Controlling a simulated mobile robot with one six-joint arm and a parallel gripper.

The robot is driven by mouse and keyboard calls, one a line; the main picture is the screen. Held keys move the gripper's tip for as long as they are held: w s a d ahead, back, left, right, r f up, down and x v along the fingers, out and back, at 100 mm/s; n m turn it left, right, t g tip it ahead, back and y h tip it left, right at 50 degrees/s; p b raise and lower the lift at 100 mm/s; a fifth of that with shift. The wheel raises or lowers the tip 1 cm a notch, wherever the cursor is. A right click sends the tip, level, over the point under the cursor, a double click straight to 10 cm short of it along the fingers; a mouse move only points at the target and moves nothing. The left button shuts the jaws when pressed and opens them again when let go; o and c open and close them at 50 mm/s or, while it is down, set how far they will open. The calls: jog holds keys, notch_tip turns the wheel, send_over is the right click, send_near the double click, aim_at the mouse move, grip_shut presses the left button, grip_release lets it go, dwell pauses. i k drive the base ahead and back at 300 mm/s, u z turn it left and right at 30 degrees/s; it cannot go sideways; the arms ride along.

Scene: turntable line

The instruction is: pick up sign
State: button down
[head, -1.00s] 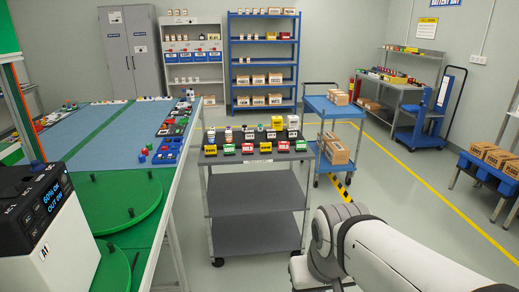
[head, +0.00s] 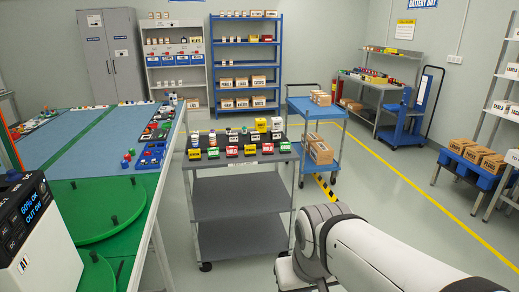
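Several small labelled blocks stand in rows on top of a grey cart (head: 238,160) in the middle of the head view. The front row has a yellow block (head: 194,154), a green block (head: 213,152), a red block (head: 232,151) and others in the same colours. A taller yellow piece (head: 261,125) stands at the back right beside a white piece (head: 276,124). Their lettering is too small to read, and I cannot tell which one is the sign. My white arm crosses the lower right, and my gripper is out of view.
A green-and-blue table (head: 88,165) with a green turntable (head: 103,226) is at left. A blue trolley (head: 315,108) with boxes stands behind the cart. A yellow notice (head: 405,29) hangs on the back wall.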

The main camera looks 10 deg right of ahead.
aim_at(268, 148)
jog(key=k, duration=0.35)
jog(key=z, duration=1)
jog(key=i, duration=2.15)
jog(key=u, duration=0.35)
jog(key=i, duration=1.4)
jog(key=u, duration=0.85)
jog(key=i, duration=0.3)
jog(key=u, duration=0.3)
jog(key=k, duration=0.65)
jog(key=u, duration=0.25)
